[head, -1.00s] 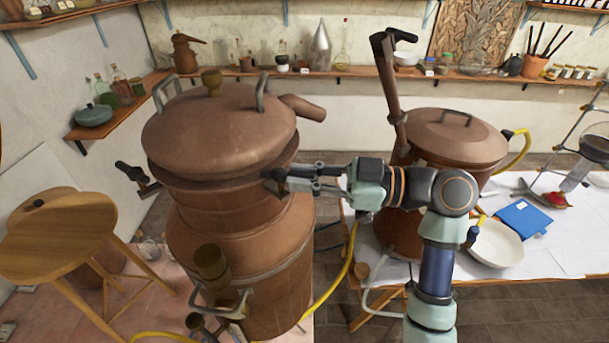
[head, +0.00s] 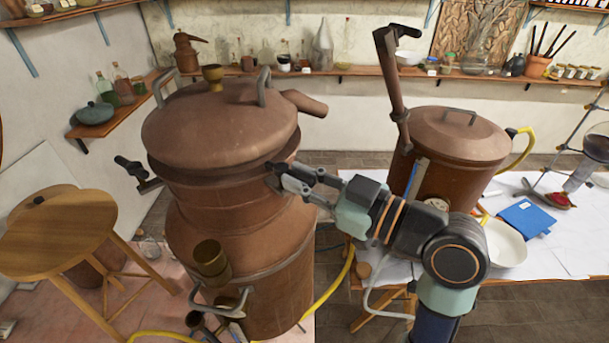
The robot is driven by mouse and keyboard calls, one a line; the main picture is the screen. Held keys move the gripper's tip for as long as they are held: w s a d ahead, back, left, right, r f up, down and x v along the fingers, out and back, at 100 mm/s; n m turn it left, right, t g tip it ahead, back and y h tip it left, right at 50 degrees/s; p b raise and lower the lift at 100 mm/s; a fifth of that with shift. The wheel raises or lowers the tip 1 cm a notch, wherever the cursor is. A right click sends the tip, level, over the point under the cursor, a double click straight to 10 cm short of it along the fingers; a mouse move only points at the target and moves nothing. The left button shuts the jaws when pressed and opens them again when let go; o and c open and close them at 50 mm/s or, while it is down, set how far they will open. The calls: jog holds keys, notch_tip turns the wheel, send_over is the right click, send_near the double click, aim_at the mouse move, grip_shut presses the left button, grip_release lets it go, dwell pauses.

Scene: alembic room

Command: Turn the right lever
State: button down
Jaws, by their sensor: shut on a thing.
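The large copper still (head: 225,135) stands left of centre, with its domed lid on top. The right lever (head: 273,168) is a small dark piece at the right side of the still's collar, mostly hidden by my gripper. My gripper (head: 284,177) reaches in from the right and is shut on the right lever. The fingers slope up to the left towards the still. A left lever (head: 130,168) with a dark handle sticks out at the collar's left side.
A second copper vessel (head: 450,150) with an upright pipe stands behind my arm on the white-covered table (head: 550,255). A white bowl (head: 505,243) lies close to my arm. A wooden stool (head: 60,235) is at left. A yellow hose runs beside the still.

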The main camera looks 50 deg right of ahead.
jog(key=shift+a+m+h+p, duration=0.25)
jog(key=shift+m+h, duration=0.3)
jog(key=shift+h, duration=0.3)
jog(key=shift+a+m+h+p, duration=0.1)
jog(key=shift+a+m+h, duration=0.1)
jog(key=shift+m+h, duration=0.5)
jog(key=shift+h, duration=0.45)
jog(key=c, duration=1.1)
grip_release()
jog(key=shift+c, duration=0.2)
jog(key=shift+s, duration=0.1)
jog(key=s, duration=1.1)
jog(key=shift+s+a, duration=0.4)
jog(key=shift+a, duration=0.05)
jog(key=shift+w, duration=0.1)
